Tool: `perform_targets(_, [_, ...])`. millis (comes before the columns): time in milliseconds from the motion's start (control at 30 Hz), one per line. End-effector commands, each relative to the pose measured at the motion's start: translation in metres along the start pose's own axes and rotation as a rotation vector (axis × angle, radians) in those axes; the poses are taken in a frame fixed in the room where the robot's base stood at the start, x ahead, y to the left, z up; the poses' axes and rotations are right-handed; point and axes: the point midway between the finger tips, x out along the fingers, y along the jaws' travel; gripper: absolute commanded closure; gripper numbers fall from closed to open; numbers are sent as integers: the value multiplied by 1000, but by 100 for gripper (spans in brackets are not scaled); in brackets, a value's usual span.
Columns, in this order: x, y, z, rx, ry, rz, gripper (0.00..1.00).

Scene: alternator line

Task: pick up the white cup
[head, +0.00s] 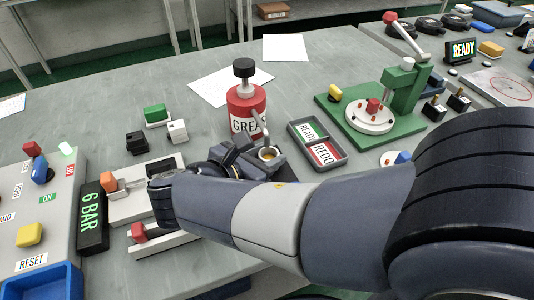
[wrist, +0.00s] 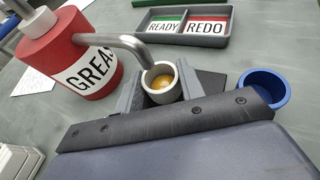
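The white cup (wrist: 150,96) stands upright below the bent metal spout of the red grease pot (wrist: 67,52), with a yellowish content inside. In the head view the cup (head: 267,154) shows only its rim. My gripper (wrist: 160,92) has one grey finger on each side of the cup, and both appear to touch its wall. It looks shut on the cup. The cup's base is hidden by my gripper, so I cannot tell whether it rests on the surface.
A blue cup (wrist: 265,90) stands close to the right of my gripper. A grey tray marked READY and REDO (head: 340,157) lies just beyond. The grease pot (head: 245,103) is close behind. A green press (head: 377,108) stands at right.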

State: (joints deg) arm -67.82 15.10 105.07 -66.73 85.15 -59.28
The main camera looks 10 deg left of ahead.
Motion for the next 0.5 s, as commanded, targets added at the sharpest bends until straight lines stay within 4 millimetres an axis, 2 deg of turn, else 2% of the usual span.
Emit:
perform_targets(33, [0, 0, 0, 0, 0, 0, 70])
perform_targets(267, [0, 0, 0, 0, 0, 0, 89])
perform_targets(500, [-1, 0, 2, 1, 0, 0, 89])
